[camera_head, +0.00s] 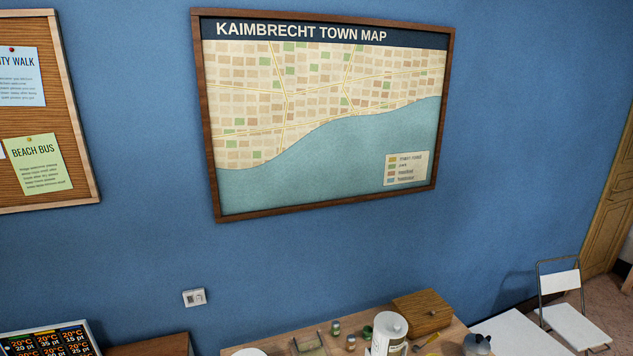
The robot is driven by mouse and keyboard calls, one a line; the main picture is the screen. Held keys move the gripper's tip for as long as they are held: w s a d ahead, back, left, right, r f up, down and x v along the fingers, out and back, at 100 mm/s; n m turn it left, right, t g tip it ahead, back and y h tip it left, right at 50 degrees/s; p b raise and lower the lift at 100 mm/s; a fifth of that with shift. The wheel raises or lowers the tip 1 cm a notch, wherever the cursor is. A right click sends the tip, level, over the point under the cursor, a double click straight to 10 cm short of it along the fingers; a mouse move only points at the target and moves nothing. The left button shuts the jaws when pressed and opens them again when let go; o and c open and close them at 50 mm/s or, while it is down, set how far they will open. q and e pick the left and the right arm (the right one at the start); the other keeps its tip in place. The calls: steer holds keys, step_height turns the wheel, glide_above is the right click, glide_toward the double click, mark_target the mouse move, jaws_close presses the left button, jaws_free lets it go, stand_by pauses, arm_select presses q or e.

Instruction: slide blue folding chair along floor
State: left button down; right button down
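A folding chair (572,323) stands on the floor at the lower right, near the blue wall. Its seat and back panel look white and its thin frame is grey. The picture's bottom edge cuts off its lower part. I see no blue folding chair in this view. Neither of my grippers is in view.
A wooden table (458,329) at the bottom holds a bread box (421,312), a white canister (388,331), a grey kettle (477,344) and small jars. A white surface (515,334) lies between table and chair. A wooden door (612,205) stands at right, with brownish floor (608,290) before it.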

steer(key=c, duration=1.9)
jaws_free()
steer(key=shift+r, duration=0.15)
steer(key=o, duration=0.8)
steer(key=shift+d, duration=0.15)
